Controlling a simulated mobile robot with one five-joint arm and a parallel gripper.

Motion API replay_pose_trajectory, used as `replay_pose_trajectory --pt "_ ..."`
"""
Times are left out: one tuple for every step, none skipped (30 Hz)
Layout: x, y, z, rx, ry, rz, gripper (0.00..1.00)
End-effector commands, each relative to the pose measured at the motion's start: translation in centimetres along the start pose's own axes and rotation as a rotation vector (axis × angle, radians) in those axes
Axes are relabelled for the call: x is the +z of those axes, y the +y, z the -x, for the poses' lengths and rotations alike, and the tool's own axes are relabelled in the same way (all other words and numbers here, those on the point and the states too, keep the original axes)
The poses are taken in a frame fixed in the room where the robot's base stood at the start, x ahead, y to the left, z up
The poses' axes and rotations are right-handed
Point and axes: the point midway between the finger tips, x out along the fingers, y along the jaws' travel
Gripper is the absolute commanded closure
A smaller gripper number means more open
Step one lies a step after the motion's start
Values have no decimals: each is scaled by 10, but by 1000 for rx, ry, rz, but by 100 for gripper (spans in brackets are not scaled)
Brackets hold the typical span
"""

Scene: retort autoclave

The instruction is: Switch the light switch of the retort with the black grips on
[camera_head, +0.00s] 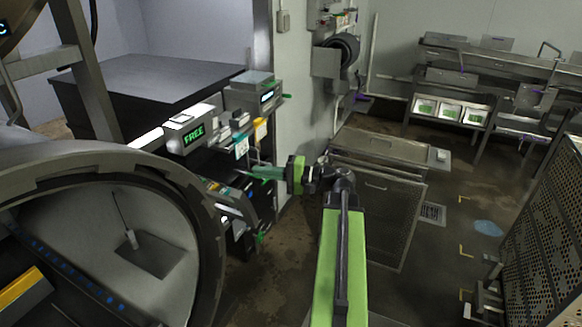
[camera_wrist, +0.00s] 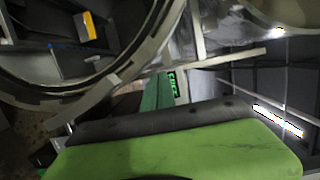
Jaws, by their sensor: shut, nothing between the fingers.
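A large open round retort (camera_head: 205,215) fills the lower left of the head view. Its rim also shows at the upper left of the wrist view (camera_wrist: 118,78). Beside it is a control unit with a lit green "FREE" sign (camera_head: 194,135), partly visible in the wrist view (camera_wrist: 172,83). I cannot make out the light switch or any black grips. My green gripper (camera_head: 250,172) is shut and empty, pointing left toward the panels below the sign. Its fingers show at the centre of the wrist view (camera_wrist: 158,90). I cannot tell whether it touches anything.
A second grey box with a small display (camera_head: 266,97) stands behind the sign. A yellow block (camera_head: 22,287) is inside the retort. A metal cabinet (camera_head: 385,187) stands right of my arm, and a perforated rack (camera_head: 545,220) at the far right. Open floor lies between them.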

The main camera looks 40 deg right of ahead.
Motion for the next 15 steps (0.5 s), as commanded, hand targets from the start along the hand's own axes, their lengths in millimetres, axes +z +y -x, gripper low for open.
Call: replay_pose_trajectory --pt "10 12 -19 13 -35 1 100" --pt "16 17 -30 24 -56 2 100" --pt "25 24 -45 38 -84 4 100" --pt "32 29 -56 50 -105 5 100" --pt "39 35 -67 63 -128 7 100" --pt "50 44 -83 82 -159 11 100" --pt "59 51 -95 100 -185 14 100" --pt "69 59 -107 118 -211 18 100" --pt "84 71 -124 145 -249 25 100" --pt "96 80 -137 169 -279 32 100" --pt "109 91 -150 197 -312 40 100" --pt "130 108 -168 238 -359 54 100" --pt "147 122 -182 275 -398 68 100" --pt "166 138 -196 319 -441 86 100" --pt "194 163 -213 388 -502 117 100"
